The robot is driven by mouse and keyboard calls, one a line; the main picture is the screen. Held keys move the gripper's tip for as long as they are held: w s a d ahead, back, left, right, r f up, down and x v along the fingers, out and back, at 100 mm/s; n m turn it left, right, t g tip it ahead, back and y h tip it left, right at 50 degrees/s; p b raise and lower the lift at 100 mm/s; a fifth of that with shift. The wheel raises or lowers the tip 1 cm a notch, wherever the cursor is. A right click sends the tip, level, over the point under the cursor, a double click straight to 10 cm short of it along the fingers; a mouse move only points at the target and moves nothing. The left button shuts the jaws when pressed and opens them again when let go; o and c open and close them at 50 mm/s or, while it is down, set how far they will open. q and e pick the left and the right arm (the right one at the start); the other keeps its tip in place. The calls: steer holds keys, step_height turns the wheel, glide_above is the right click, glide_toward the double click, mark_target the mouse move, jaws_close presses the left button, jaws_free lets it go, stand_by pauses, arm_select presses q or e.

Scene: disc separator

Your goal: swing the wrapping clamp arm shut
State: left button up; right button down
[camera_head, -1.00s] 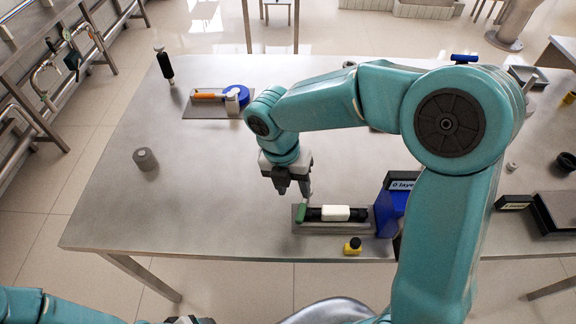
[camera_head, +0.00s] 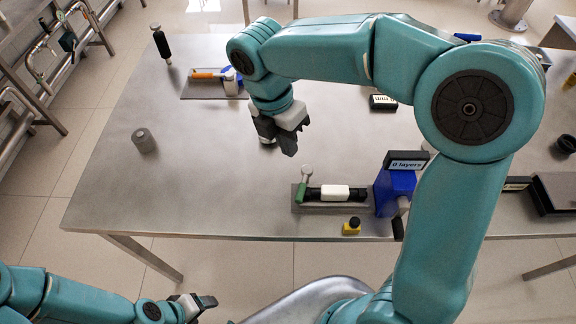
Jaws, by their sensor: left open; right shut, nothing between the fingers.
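The wrapping fixture (camera_head: 335,208) is a grey base at the table's front edge, with a black rod carrying a white sleeve (camera_head: 335,193) lying along it. At its left end stands a short green piece (camera_head: 300,193) with a grey upright, round-topped post (camera_head: 306,173); this looks like the clamp arm, but I cannot tell its exact angle. A blue unit (camera_head: 395,190) with a "0 layers" display (camera_head: 407,164) is at the right end. My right gripper (camera_head: 290,147) is shut and empty, above and behind the post, apart from it. My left gripper (camera_head: 203,302) is open, in front of the table.
A small yellow block with a black knob (camera_head: 352,227) sits before the fixture. A grey cylinder (camera_head: 143,140) stands at left. A grey plate (camera_head: 200,92) with an orange-handled tool lies behind.

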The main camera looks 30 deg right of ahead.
mark_target(303, 188)
steer(key=w+a+f+m+b, duration=0.5)
steer(key=f+m, duration=0.1)
steer(key=m, duration=0.8)
steer(key=shift+g+h, duration=0.3)
steer(key=shift+h, duration=0.1)
steer(key=s+d+f, duration=0.1)
steer(key=f, duration=0.2)
steer(key=s+d+f, duration=0.2)
steer(key=f, duration=0.1)
steer(key=s+d+f+p, duration=0.1)
steer(key=f, duration=0.2)
steer(key=shift+s+d, duration=0.25)
steer(key=shift+s+d+f, duration=0.1)
steer(key=shift+s+d, duration=0.15)
steer(key=shift+s, duration=0.05)
steer(key=shift+d+f, duration=0.1)
steer(key=shift+f, duration=0.05)
steer(key=shift+s, duration=0.1)
